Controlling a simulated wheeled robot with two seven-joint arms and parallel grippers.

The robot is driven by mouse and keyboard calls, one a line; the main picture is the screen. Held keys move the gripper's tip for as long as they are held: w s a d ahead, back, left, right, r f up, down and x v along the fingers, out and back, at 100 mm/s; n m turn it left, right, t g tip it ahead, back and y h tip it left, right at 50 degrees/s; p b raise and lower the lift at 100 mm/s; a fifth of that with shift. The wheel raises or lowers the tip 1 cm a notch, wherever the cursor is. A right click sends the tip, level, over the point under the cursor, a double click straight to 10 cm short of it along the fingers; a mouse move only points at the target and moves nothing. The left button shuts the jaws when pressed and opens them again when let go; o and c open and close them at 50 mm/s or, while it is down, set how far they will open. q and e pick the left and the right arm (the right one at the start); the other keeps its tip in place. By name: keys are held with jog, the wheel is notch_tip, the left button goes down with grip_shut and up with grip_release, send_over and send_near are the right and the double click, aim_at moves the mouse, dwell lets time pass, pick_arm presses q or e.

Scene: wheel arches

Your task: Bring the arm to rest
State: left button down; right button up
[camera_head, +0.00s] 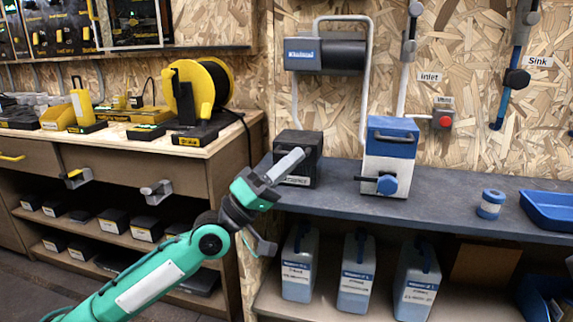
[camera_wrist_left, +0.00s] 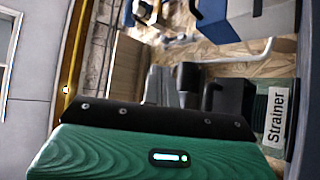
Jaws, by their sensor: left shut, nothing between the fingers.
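My left arm (camera_head: 160,274), teal with dark joints, comes in from the lower left in the head view. It reaches up to my left gripper (camera_head: 290,163), which is shut and empty. The gripper's grey fingers point up and right, in front of the black box (camera_head: 310,146) on the dark counter in the picture. I cannot tell whether they touch it. In the left wrist view the green gripper housing (camera_wrist_left: 160,155) fills the lower part, and the picture is turned on its side. My right gripper is not in view.
A wooden bench (camera_head: 150,158) with a yellow cable reel (camera_head: 199,88) is at left.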

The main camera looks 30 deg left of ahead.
pick_arm(q)
jog(key=shift+s+a, duration=0.15)
jog(key=shift+s, duration=0.2)
